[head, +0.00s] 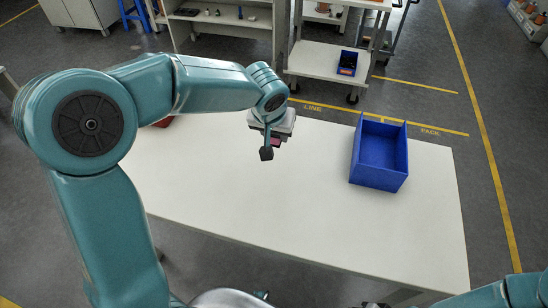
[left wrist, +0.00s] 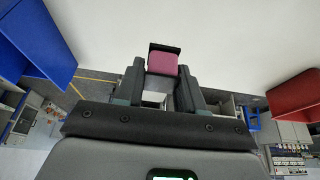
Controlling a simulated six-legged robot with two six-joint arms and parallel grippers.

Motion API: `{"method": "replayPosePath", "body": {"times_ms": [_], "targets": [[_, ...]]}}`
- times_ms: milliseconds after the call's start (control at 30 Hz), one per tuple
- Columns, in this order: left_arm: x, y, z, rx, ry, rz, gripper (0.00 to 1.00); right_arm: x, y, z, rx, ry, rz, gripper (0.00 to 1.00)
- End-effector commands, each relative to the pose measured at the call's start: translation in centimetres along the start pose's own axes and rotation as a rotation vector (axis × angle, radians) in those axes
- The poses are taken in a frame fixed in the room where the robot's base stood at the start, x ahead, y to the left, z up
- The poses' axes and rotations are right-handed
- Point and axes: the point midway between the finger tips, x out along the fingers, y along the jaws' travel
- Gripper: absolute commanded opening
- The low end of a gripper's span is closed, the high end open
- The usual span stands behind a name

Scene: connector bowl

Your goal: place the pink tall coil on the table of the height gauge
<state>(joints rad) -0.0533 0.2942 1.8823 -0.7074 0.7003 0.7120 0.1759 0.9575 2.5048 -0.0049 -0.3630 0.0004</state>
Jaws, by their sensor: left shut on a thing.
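My left gripper (head: 270,148) is above the white table, left of the blue bin. In the left wrist view its two dark fingers (left wrist: 160,80) are shut on the pink tall coil (left wrist: 163,64), which shows as a pink block with a black end at its far side. In the head view only a small pink patch of the coil (head: 275,142) shows beside the dark fingertip; the rest is hidden by the gripper. I cannot make out the height gauge in either view. Of my right arm a teal link (head: 510,292) shows at the bottom right; its gripper is mostly cut off by the lower edge.
An open blue bin (head: 379,180) stands on the right part of the white table (head: 300,215); it also shows in the left wrist view (left wrist: 35,45). A red bin (left wrist: 295,103), mostly hidden by my arm in the head view (head: 165,121), is at the left. The table's front is clear.

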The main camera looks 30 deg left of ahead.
Motion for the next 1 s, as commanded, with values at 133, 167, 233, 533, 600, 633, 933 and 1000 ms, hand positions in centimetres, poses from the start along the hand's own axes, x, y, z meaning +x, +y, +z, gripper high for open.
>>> {"method": "replayPosePath", "body": {"times_ms": [133, 167, 233, 533, 600, 633, 933, 1000], "targets": [[3.6, 0.0, 1.5, 0.002, -0.003, -0.001, 0.08, 0.6, 0.2, 0.0, 0.0, 0.0, 0.0, 0.43], [4.1, 0.0, 1.7, 0.001, -0.004, 0.0, 0.08, 0.6, 0.2, 0.0, 0.0, 0.0, 0.0, 0.43], [4.9, 0.1, 1.9, 0.0, -0.001, 0.0, 0.08, 0.7, 0.3, 0.0, 0.0, 0.0, 0.0, 0.43], [8.7, 0.1, 3.3, 0.001, -0.002, -0.001, 0.08, 1.5, 0.6, 0.0, 0.0, 0.0, 0.0, 0.43], [9.3, 0.2, 3.5, 0.0, -0.001, 0.001, 0.08, 1.6, 0.6, 0.0, 0.0, 0.0, 0.0, 0.43], [9.4, 0.2, 3.5, 0.001, 0.0, 0.001, 0.08, 1.6, 0.6, 0.0, 0.0, 0.0, 0.0, 0.43], [9.5, 0.2, 3.5, 0.001, 0.001, 0.001, 0.08, 1.7, 0.6, 0.0, 0.0, 0.0, 0.0, 0.43], [9.7, 0.2, 3.6, 0.001, 0.002, 0.001, 0.08, 2.0, 0.7, -0.1, 0.0, 0.0, 0.0, 0.43]]}}
